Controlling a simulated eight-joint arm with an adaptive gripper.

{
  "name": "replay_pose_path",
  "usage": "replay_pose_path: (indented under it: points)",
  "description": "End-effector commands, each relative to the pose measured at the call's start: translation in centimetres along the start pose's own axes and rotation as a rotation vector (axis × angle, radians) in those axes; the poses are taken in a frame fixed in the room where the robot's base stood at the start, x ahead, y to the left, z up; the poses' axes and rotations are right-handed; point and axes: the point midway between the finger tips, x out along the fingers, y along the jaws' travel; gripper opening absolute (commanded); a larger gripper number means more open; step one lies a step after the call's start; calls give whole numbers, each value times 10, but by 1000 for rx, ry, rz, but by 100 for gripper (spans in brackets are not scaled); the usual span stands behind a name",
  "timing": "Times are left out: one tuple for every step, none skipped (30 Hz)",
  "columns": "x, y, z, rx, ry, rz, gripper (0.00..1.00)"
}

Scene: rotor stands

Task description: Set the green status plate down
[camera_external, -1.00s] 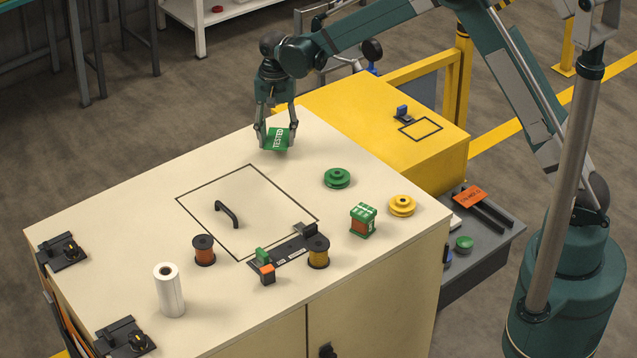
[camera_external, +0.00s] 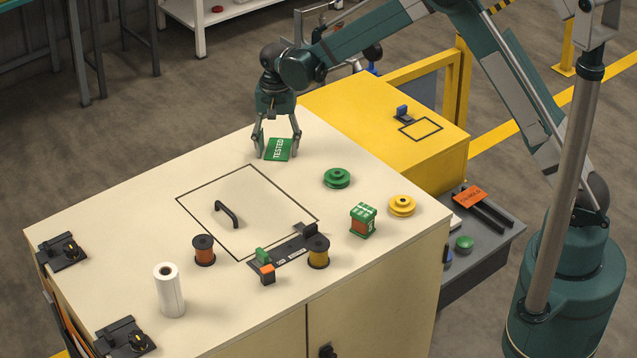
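The green status plate (camera_external: 278,149), marked "TESTED", is at the back of the cream cabinet top (camera_external: 150,190), behind the black outlined square. It appears to rest on the surface; whether it lies fully flat is hard to tell. My gripper (camera_external: 278,149) is right over it, pointing down. Its two fingers are spread on either side of the plate, with a gap visible at the right finger. The gripper looks open.
A black handle (camera_external: 227,214) is inside the outlined square. Wire reels (camera_external: 204,250) and a white roll (camera_external: 169,290) stand in front. A yellow cabinet (camera_external: 360,110) adjoins behind.

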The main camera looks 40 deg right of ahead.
Motion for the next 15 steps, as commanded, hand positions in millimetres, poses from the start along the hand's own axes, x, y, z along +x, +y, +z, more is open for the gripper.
replay_pose_path:
  points:
    - [0, 0, 0, 0, 0, 0, 57]
    - [0, 0, 0, 0, 0, 0, 57]
    - [0, 0, 0, 0, 0, 0, 57]
    - [0, 0, 0, 0, 0, 0, 57]
    - [0, 0, 0, 0, 0, 0, 57]
    - [0, 0, 0, 0, 0, 0, 57]
    - [0, 0, 0, 0, 0, 0, 57]
    - [0, 0, 0, 0, 0, 0, 57]
    - [0, 0, 0, 0, 0, 0, 57]
    - [0, 0, 0, 0, 0, 0, 57]
    - [-1, 0, 0, 0, 0, 0, 57]
    - [-1, 0, 0, 0, 0, 0, 57]
    - [-2, 0, 0, 0, 0, 0, 57]
    - [-2, 0, 0, 0, 0, 0, 57]
    - [-3, 0, 0, 0, 0, 0, 57]
